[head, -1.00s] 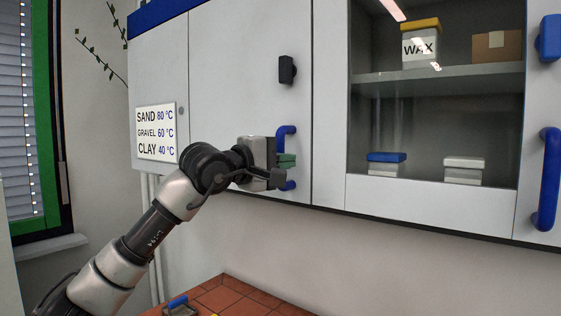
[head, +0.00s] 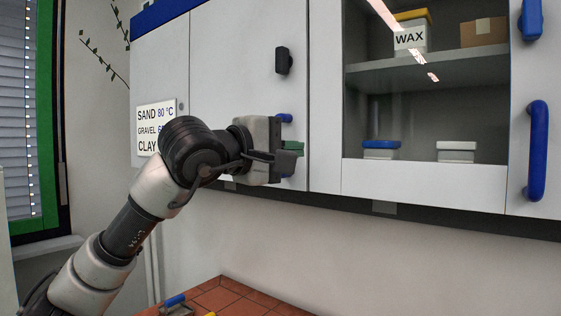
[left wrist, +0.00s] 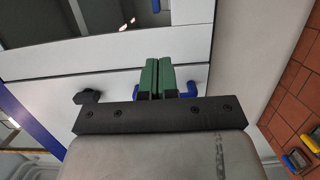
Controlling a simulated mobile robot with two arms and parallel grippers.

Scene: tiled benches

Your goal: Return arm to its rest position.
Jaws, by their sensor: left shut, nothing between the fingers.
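My left arm comes in from the lower left in the head view and reaches up to the wall cabinet. My left gripper (head: 292,149) is in front of the left cabinet door (head: 232,65), near its blue handle (head: 285,118), which my gripper partly hides. In the left wrist view, the green fingers (left wrist: 157,76) are closed together with nothing between them. Parts of the blue handle show on both sides of the fingers (left wrist: 187,93). I cannot tell whether they touch it. The door looks shut. My right gripper is not in view.
A glass-fronted section (head: 425,110) holds a WAX box (head: 410,40), a cardboard box (head: 484,33) and two lower boxes. A blue handle (head: 537,150) is at the right. A sign (head: 150,115) hangs left, partly hidden. A red-tiled bench (head: 228,299) lies below.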

